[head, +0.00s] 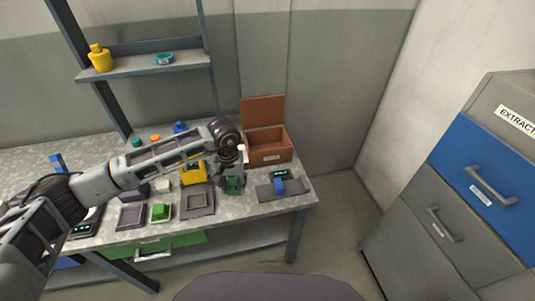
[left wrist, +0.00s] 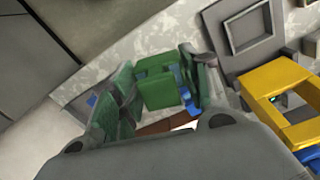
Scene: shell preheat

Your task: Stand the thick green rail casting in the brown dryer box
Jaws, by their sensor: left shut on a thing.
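My left gripper (head: 233,184) is shut on a green casting, which hangs low over the table's right part, in front of the brown dryer box. In the left wrist view the green casting (left wrist: 157,82) shows as a blocky piece between the two fingers. The brown dryer box (head: 272,157) stands at the back right of the table with its lid (head: 262,110) raised. The inside of the box is mostly hidden from this angle. Another green block (head: 160,212) sits on a small tray to the left. My right gripper is not in view.
A dark flat device with a blue block (head: 280,186) lies right of the gripper, near the table's edge. A grey square tray (head: 197,201) and a yellow frame (head: 193,174) are close on the left. A shelf (head: 145,66) is above the back left.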

